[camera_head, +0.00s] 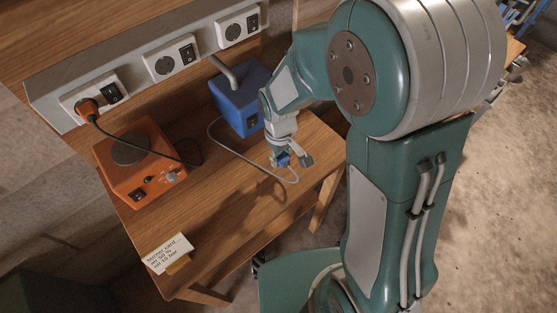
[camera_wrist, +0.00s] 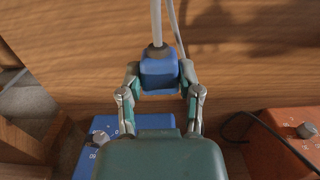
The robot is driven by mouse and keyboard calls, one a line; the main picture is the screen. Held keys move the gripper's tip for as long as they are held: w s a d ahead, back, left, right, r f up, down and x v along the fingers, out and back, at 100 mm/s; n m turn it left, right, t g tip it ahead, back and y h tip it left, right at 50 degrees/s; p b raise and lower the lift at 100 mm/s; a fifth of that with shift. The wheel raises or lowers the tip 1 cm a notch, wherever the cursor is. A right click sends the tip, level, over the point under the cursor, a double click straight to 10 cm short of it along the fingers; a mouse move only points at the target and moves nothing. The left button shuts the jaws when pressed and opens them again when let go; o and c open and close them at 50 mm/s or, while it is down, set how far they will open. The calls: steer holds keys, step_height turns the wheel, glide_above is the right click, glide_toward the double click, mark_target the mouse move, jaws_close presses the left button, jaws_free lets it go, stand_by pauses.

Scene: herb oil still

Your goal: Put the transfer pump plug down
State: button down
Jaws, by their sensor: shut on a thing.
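The transfer pump plug is a blue block with a grey cord. In the wrist view the plug (camera_wrist: 159,72) sits between the two fingers of my gripper (camera_wrist: 160,85), which is shut on it. In the head view the plug (camera_head: 283,160) shows small at my gripper (camera_head: 291,161), low over the right part of the wooden bench (camera_head: 235,215). I cannot tell whether the plug touches the bench top. The grey cord (camera_head: 225,147) loops from the blue pump box (camera_head: 241,97) to the plug. The plug's far end is hidden.
A socket strip (camera_head: 150,65) with switched outlets runs along the back. An orange plug (camera_head: 88,108) fills the left outlet; its black cord leads to an orange stirrer (camera_head: 138,160). The bench's front middle is clear.

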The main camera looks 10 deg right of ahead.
mark_target(278, 168)
steer(key=shift+w+a+f, duration=0.2)
steer(key=shift+w+f, duration=0.2)
steer(key=shift+f, duration=0.15)
steer(key=f, duration=0.3)
steer(key=shift+w+a+f, duration=0.1)
steer(key=shift+a+f, duration=0.05)
steer(key=shift+a, duration=0.15)
steer(key=shift+d, duration=0.15)
steer(key=shift+f, duration=0.3)
steer(key=shift+c, duration=1.4)
jaws_free()
